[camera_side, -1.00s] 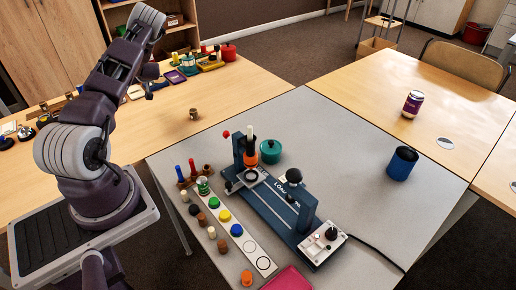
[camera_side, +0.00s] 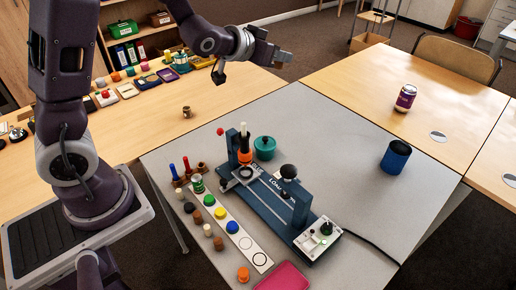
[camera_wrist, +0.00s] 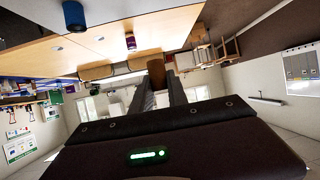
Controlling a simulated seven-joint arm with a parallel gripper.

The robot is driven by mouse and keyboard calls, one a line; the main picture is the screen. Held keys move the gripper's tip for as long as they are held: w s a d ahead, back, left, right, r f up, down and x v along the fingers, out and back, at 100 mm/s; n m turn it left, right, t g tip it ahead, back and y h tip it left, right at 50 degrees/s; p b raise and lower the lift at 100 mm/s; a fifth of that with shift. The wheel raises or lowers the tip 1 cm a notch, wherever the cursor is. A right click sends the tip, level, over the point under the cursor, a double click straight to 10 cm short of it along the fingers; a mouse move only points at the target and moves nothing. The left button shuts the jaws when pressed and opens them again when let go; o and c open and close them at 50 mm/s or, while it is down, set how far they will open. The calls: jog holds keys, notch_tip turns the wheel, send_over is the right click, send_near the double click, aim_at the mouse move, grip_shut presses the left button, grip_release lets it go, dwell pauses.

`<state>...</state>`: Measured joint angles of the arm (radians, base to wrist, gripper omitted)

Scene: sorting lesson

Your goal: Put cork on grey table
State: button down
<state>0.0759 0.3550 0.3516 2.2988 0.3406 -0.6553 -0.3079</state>
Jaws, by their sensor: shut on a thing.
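My gripper (camera_side: 284,57) is raised in the air at the upper middle of the side view, beyond the grey table's far edge. In the wrist view its two dark fingers (camera_wrist: 161,84) are shut on a brown block-like piece, which looks like the cork (camera_wrist: 156,73). The cork is hard to make out in the side view. The grey table (camera_side: 340,145) stands below and nearer the camera, with its right and far parts mostly bare.
On the grey table are a blue press (camera_side: 275,200), a teal pot (camera_side: 264,147), a blue cup (camera_side: 396,156), a strip of coloured caps (camera_side: 245,242) and a pink tray (camera_side: 284,277). A can (camera_side: 405,97) and small mug (camera_side: 186,112) stand on wooden tables.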

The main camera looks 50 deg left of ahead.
jog(key=s+d+f+m+h, duration=0.1)
jog(key=s+d+m+h, duration=0.3)
jog(key=s, duration=0.5)
jog(key=w+a+f+n+y, duration=0.2)
jog(key=a+n+y, duration=0.1)
jog(key=a, duration=0.7)
jog(key=w+a+f+n+g+y, duration=0.1)
jog(key=w+a+f+n+y, duration=0.15)
jog(key=a, duration=0.65)
jog(key=w+a+f+n+y, duration=0.1)
jog(key=a+f+n+y, duration=0.15)
jog(key=a, duration=0.75)
jog(key=s+a+f+n+g+y, duration=0.1)
jog(key=s+a+n+y, duration=0.1)
jog(key=a, duration=0.4)
jog(key=s+a+f+n+g+y, duration=0.1)
jog(key=a+f+n+g+y, duration=0.1)
jog(key=a, duration=0.3)
jog(key=n+g+y, duration=0.3)
jog(key=n+g, duration=0.8)
send_over(119, 116)
notch_tip(119, 116, down, 13)
notch_tip(119, 116, down, 10)
jog(key=shift+s+f, duration=0.1)
jog(key=shift+f, duration=0.15)
